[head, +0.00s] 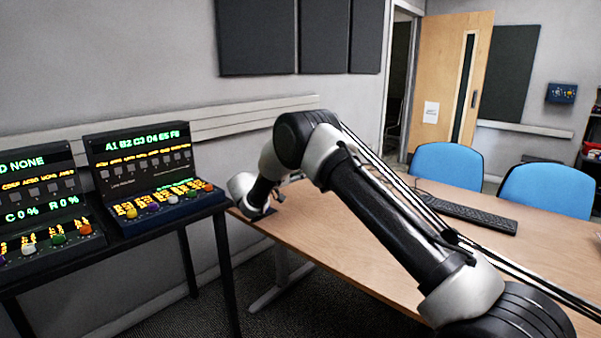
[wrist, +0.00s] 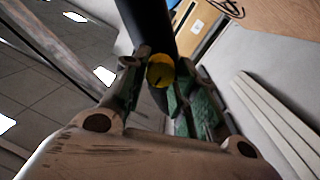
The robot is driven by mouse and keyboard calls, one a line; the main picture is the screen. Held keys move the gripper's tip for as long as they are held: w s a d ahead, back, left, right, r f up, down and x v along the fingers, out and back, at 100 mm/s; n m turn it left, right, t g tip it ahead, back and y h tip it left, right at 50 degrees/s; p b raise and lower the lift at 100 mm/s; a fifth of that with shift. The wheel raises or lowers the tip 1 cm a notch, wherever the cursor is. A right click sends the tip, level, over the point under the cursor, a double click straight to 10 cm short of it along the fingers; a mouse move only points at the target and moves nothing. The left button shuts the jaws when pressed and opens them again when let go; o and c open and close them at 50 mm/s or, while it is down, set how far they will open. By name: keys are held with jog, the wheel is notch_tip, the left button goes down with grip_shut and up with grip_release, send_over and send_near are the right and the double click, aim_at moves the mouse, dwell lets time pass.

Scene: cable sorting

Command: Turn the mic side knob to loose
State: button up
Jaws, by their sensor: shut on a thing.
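In the wrist view, a round yellow knob (wrist: 161,70) with a dark line on its face sits on the side of a black post (wrist: 147,25). My gripper (wrist: 160,80) has its two green-padded fingers on either side of the knob and is shut on it. The black post runs up behind the fingers to the top edge of the picture. In the head view, my arm reaches to the left end of the table; the knob and the fingertips are too hidden to make out there.
A wooden table (head: 340,262) with a keyboard (head: 465,214) lies under my arm. To the left, a dark stand bears two control consoles (head: 145,170) with coloured knobs. Blue chairs (head: 447,165) stand behind the table. The wall is close behind the table's left end.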

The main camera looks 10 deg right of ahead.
jog(key=shift+n, duration=0.4)
jog(key=shift+w+a+n+g, duration=0.1)
jog(key=shift+n+g, duration=0.2)
jog(key=shift+n, duration=3.75)
jog(key=shift+w+n+g, duration=0.1)
jog(key=shift+n+g, duration=0.2)
jog(key=shift+n, duration=3.75)
jog(key=o, duration=1)
jog(key=shift+f, duration=0.1)
jog(key=shift+o, duration=0.2)
